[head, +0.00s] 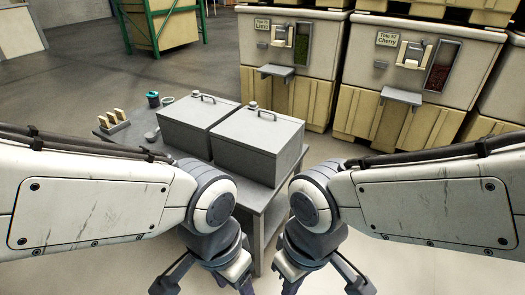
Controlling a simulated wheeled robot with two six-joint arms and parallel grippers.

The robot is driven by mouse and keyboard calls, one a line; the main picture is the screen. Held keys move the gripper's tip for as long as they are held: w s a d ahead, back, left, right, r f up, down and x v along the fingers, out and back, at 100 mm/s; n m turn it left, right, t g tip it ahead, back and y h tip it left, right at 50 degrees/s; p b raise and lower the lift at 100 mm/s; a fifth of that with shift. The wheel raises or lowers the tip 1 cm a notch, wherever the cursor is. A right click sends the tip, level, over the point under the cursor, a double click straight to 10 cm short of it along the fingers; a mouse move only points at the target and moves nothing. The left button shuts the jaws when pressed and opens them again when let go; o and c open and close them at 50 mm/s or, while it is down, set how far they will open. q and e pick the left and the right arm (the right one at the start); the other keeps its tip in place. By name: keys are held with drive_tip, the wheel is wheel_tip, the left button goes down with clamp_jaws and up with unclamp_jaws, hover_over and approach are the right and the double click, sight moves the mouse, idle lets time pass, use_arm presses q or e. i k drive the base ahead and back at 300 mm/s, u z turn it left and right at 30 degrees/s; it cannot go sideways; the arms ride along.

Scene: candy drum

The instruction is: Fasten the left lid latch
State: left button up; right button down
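Two grey boxes with flat lids stand side by side on a grey table: the left box (198,122) and the right box (258,143). Each lid has a dark handle on top and looks closed. My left gripper (206,283) is low at the bottom edge, in front of the table. Its fingers are spread and look empty. My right gripper (318,283) is beside it, also spread. The lower ends of both are cut off by the frame.
Behind the table stand a tote labelled Lime (288,55) and a tote labelled Cherry (415,75), each with a small shelf. A small rack (113,122), a scoop (152,134) and a dark cup (153,99) are at the table's left. Floor is open at the left.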

sight(253, 106)
drive_tip(key=k, duration=0.6)
drive_tip(key=z, duration=0.8)
drive_tip(key=i, duration=1.5)
drive_tip(key=z, duration=0.6)
drive_tip(key=i, duration=1.7)
drive_tip(key=u, duration=0.75)
drive_tip(key=i, duration=0.95)
drive_tip(key=u, duration=1.45)
drive_tip(key=i, duration=0.6)
drive_tip(key=u, duration=0.45)
